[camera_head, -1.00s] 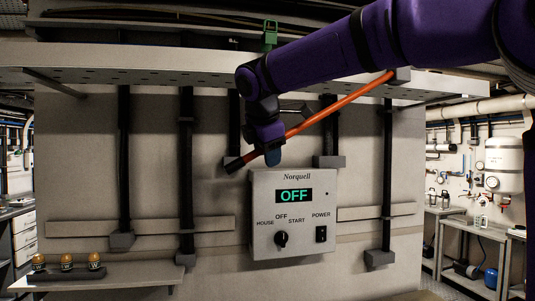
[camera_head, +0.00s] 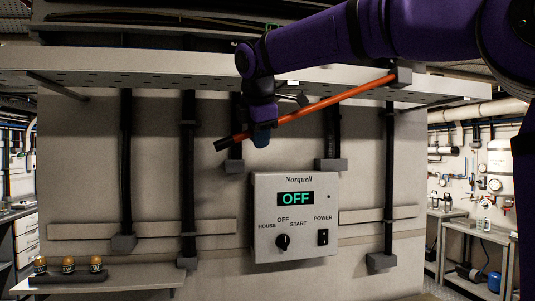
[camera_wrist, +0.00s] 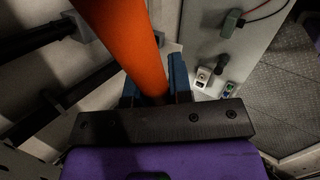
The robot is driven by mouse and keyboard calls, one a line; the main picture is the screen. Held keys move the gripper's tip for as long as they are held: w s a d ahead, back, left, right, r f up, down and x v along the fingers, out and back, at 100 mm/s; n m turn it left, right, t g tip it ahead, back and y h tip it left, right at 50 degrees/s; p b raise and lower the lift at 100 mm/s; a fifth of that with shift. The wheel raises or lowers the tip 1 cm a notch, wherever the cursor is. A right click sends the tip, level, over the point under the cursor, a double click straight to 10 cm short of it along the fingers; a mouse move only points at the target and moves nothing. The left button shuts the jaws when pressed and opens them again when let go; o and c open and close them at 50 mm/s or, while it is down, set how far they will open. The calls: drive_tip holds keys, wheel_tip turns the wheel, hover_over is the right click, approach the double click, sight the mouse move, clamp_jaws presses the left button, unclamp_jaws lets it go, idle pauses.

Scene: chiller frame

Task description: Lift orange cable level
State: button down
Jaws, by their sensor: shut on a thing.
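The orange cable (camera_head: 335,98) runs as a straight bar below the grey shelf. Its right end meets a grey block under the shelf at the upper right. Its left end has a black tip (camera_head: 222,144) and sits lower, so the cable still tilts down to the left. My gripper (camera_head: 262,134) is shut on the cable near this left end. In the wrist view the orange cable (camera_wrist: 125,45) passes between the blue fingers (camera_wrist: 155,80). My arm hides part of the shelf's underside.
The grey control box (camera_head: 295,218) marked Norquell, its display reading OFF, is just below my gripper. Black vertical cables (camera_head: 188,170) end in grey blocks on the panel. The perforated shelf (camera_head: 140,75) is close above. Several small orange-topped items (camera_head: 68,266) stand at the lower left.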

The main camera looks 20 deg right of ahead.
drive_tip(key=shift+y, duration=0.7)
drive_tip(key=r, duration=0.1)
drive_tip(key=a+r, duration=0.1)
drive_tip(key=r, duration=0.1)
drive_tip(key=a+r, duration=0.1)
drive_tip(key=r, duration=0.1)
drive_tip(key=shift+w+r, duration=0.15)
drive_tip(key=shift+r, duration=0.05)
drive_tip(key=c, duration=1)
unclamp_jaws()
drive_tip(key=shift+c, duration=0.2)
drive_tip(key=v, duration=1)
drive_tip(key=shift+s+r, duration=0.25)
drive_tip(key=shift+s, duration=0.05)
